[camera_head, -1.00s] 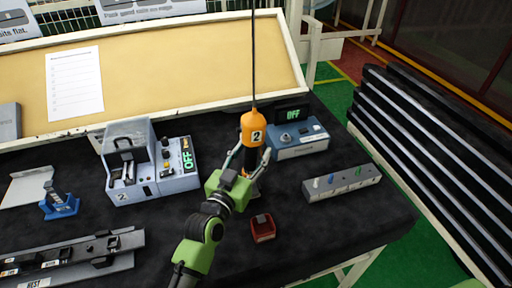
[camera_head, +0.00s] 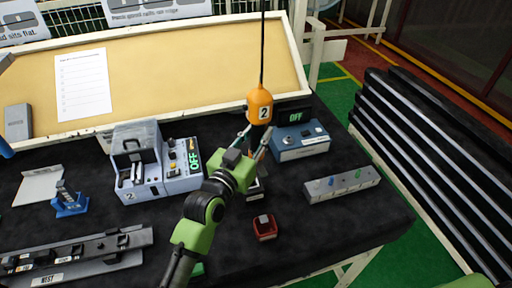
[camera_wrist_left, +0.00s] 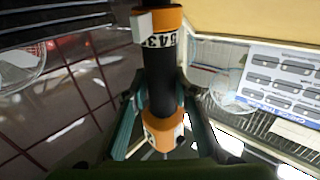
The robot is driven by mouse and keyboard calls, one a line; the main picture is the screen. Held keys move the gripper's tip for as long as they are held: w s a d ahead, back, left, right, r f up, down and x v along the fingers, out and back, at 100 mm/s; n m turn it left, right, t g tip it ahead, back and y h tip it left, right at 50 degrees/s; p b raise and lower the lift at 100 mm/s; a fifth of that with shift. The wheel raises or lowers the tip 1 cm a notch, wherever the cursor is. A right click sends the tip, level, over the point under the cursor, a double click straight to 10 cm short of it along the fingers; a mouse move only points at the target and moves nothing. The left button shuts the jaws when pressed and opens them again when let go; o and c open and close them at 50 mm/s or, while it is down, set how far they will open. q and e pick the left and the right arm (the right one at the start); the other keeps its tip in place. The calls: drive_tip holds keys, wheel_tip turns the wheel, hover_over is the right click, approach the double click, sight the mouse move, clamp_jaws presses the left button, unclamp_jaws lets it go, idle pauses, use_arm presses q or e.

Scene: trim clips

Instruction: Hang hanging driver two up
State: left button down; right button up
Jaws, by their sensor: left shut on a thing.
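Hanging driver two (camera_head: 260,106) is orange at the top with a "2" label and hangs from a dark cable. In the head view its top shows above my left gripper (camera_head: 257,140), whose fingers close around its darker body. The left wrist view shows the driver (camera_wrist_left: 158,85) between the two fingers of the gripper (camera_wrist_left: 160,105), its black grip with orange parts above and below. The lower part of the driver is hidden behind my gripper in the head view. My right gripper is not in view.
Behind the driver stands a blue control box (camera_head: 301,141) reading OFF. A grey machine (camera_head: 155,170) is to the left. A small red bin (camera_head: 265,228) and a grey strip with pegs (camera_head: 342,184) are in front and to the right. Black table surface between them is clear.

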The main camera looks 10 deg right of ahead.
use_arm(q)
drive_tip(key=r+p, duration=0.1)
drive_tip(key=r, duration=0.5)
drive_tip(key=r+p, duration=0.2)
drive_tip(key=r, duration=0.4)
drive_tip(key=a+r+p, duration=0.1)
drive_tip(key=r+p, duration=0.1)
drive_tip(key=r, duration=0.5)
drive_tip(key=shift+s, duration=0.15)
drive_tip(key=shift+r+n+y, duration=0.2)
drive_tip(key=shift+n+y, duration=0.1)
drive_tip(key=shift+a+f+b, duration=0.2)
drive_tip(key=shift+f+b, duration=0.05)
drive_tip(key=shift+b, duration=0.4)
drive_tip(key=shift+s+a+t+b, duration=0.15)
drive_tip(key=shift+t+b, duration=0.25)
drive_tip(key=shift+b, duration=0.4)
wheel_tip(320, 180, up, 2)
drive_tip(key=shift+a+r+p, duration=0.1)
drive_tip(key=shift+p, duration=0.85)
drive_tip(key=shift+r, duration=0.15)
drive_tip(key=shift+p, duration=0.4)
